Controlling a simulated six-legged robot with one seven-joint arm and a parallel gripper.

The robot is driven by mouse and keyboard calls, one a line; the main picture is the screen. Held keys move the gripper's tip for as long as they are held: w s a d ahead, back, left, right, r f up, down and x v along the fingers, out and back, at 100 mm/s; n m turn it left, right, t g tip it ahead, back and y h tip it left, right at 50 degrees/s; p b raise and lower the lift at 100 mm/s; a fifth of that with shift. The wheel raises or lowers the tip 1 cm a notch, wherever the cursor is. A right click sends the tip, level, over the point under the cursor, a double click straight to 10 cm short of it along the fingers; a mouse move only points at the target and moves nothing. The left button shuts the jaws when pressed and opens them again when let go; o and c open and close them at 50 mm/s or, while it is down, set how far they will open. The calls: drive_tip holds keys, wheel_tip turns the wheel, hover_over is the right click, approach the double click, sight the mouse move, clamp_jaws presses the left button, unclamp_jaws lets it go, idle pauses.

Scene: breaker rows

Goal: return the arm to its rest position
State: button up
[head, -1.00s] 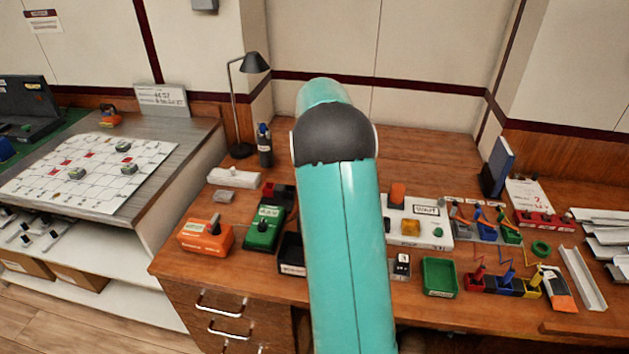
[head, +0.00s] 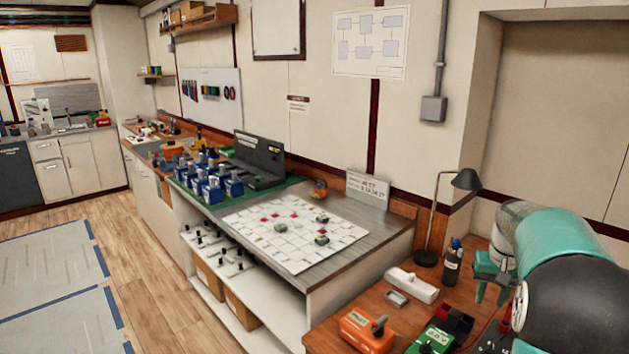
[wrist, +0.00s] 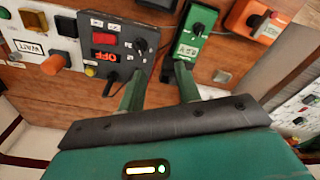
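My teal arm is folded at the lower right of the head view. My gripper (head: 488,292) shows there beside the arm, above the wooden bench (head: 378,300). In the wrist view, the two green fingers of my gripper (wrist: 160,72) stand apart with nothing held between them. Beyond the fingers lie a grey box marked OFF (wrist: 115,45) and a green device (wrist: 192,35), both apart from the fingers. Part of the gripper is hidden behind the arm in the head view.
An orange device (head: 366,332), a black lamp (head: 466,180) and a dark bottle (head: 452,264) stand on the bench near my arm. To the left is a counter with a white grid board (head: 290,255) and several blue breakers (head: 233,187). The wooden floor (head: 150,270) is open.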

drive_tip(key=s+a+r+n+t, duration=0.1)
drive_tip(key=s+a+r, duration=0.35)
drive_tip(key=a, duration=0.45)
drive_tip(key=s+a+r+n+t, duration=0.15)
drive_tip(key=s+a+r, duration=0.3)
drive_tip(key=a, duration=0.55)
drive_tip(key=s+a+f+n+t, duration=0.2)
drive_tip(key=s+a+f, duration=0.1)
drive_tip(key=s+a, duration=0.7)
drive_tip(key=s, duration=0.4)
drive_tip(key=shift+s+a+f, duration=0.25)
drive_tip(key=shift+a+f, duration=0.05)
